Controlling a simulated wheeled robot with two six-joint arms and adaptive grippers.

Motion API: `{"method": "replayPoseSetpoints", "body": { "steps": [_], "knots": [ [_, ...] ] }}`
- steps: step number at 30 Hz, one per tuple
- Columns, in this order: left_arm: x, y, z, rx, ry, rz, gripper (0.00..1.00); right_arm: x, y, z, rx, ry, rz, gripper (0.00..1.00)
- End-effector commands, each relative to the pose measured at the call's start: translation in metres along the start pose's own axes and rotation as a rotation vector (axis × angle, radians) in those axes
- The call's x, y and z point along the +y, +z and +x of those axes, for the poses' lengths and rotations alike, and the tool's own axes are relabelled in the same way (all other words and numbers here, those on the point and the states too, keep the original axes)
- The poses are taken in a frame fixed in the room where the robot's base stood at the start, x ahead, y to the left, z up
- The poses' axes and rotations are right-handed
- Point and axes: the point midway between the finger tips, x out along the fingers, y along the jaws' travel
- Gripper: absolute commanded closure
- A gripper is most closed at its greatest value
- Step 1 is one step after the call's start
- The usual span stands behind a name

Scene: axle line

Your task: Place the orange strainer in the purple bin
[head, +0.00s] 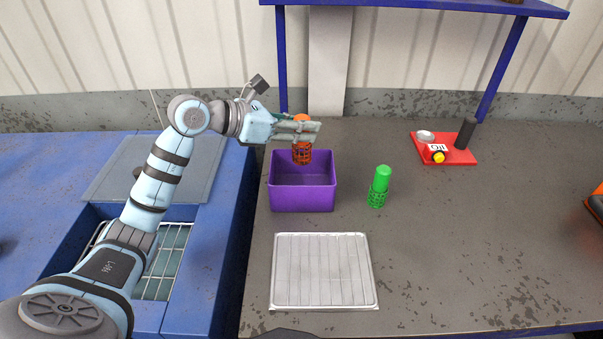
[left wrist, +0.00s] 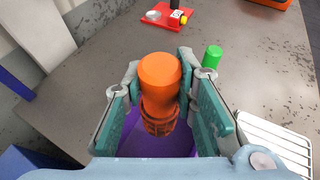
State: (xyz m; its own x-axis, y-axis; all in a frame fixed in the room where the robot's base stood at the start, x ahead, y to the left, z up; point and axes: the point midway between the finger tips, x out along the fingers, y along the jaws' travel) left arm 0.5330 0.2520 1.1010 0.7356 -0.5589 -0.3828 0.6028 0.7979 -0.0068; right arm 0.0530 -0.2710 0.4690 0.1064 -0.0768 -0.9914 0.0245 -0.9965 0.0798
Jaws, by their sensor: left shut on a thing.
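The orange strainer (head: 302,154) has a solid orange cap on top and a mesh basket below. My left gripper (head: 304,128) is shut on its upper part and holds it upright above the purple bin (head: 303,198). In the left wrist view the orange strainer (left wrist: 160,85) sits between the two fingers, with part of the purple bin (left wrist: 150,143) below it. The bin's visible inside looks empty in the head view. My right gripper is not in view.
A green strainer (head: 380,187) stands right of the bin. A white ribbed tray (head: 322,270) lies in front of it. A red board (head: 458,155) with small items is at the back right. A blue shelf (head: 430,8) stands behind. The counter's middle right is clear.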

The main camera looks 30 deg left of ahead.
Motion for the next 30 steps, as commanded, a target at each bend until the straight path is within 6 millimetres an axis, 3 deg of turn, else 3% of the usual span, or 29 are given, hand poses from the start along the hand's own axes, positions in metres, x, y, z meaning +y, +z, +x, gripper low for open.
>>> {"method": "replayPoseSetpoints", "body": {
  "steps": [1, 3, 13, 24, 25, 28, 30],
  "knots": [
    [-0.001, -0.019, 0.008, 0.003, -0.002, -0.005, 1.0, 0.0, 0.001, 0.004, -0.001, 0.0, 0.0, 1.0],
    [0.0, -0.038, 0.016, 0.001, -0.002, -0.002, 1.0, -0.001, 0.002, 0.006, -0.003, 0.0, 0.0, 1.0],
    [0.0, -0.09, 0.038, -0.001, -0.001, 0.0, 1.0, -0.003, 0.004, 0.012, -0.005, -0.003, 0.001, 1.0],
    [0.001, -0.099, 0.041, -0.003, 0.0, 0.003, 1.0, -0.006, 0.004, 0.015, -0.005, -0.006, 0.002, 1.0],
    [0.001, -0.098, 0.041, -0.002, 0.0, 0.003, 0.71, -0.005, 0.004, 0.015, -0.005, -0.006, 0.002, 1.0],
    [0.001, -0.098, 0.041, -0.002, 0.0, 0.003, 0.55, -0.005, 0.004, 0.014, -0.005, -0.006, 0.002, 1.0],
    [0.001, -0.098, 0.041, -0.003, 0.0, 0.003, 0.54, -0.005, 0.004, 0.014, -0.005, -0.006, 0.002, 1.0]
  ]
}}
